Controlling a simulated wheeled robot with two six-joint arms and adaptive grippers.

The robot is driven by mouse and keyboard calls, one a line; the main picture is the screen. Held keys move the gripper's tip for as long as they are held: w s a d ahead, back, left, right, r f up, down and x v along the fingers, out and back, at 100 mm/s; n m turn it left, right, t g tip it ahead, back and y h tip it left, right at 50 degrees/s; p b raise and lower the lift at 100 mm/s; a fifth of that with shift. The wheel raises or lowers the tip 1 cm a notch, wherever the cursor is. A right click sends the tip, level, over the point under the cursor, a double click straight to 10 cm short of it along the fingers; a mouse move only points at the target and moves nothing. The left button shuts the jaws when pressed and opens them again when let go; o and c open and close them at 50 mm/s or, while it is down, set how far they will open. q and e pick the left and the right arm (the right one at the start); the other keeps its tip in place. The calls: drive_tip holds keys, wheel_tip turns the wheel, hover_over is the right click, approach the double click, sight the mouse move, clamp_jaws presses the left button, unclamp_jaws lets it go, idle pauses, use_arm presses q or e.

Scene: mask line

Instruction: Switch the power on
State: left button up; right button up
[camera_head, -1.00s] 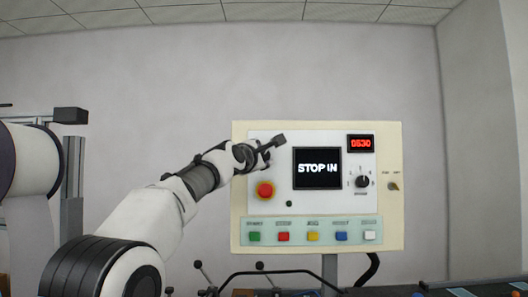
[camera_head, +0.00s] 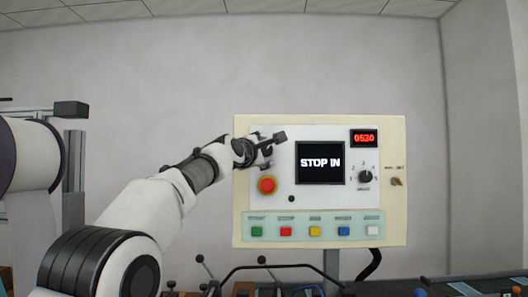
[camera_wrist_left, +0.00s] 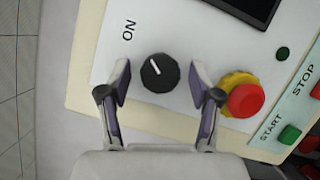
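The control panel (camera_head: 243,205) stands upright ahead, with a dark screen (camera_head: 320,162) reading "STOP IN". A black rotary power knob (camera_wrist_left: 160,73) with a white pointer mark and the label "ON" beside it shows in the left wrist view; in the head view my gripper hides it. My left gripper (camera_head: 268,147) is at the panel's upper left. In the left wrist view its two fingers (camera_wrist_left: 162,88) are open on either side of the knob, with gaps to both sides. The pointer is not aimed straight at "ON". My right gripper is not in view.
A red emergency button (camera_head: 267,185) on a yellow base sits just below the gripper, close to one finger in the wrist view. Several coloured buttons line the green strip (camera_head: 300,217). A selector knob (camera_head: 365,177) and red digital display (camera_head: 364,138) are at right.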

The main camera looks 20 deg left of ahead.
use_arm(q)
drive_tip(key=shift+s+d, duration=0.1)
drive_tip(key=shift+d, duration=0.1)
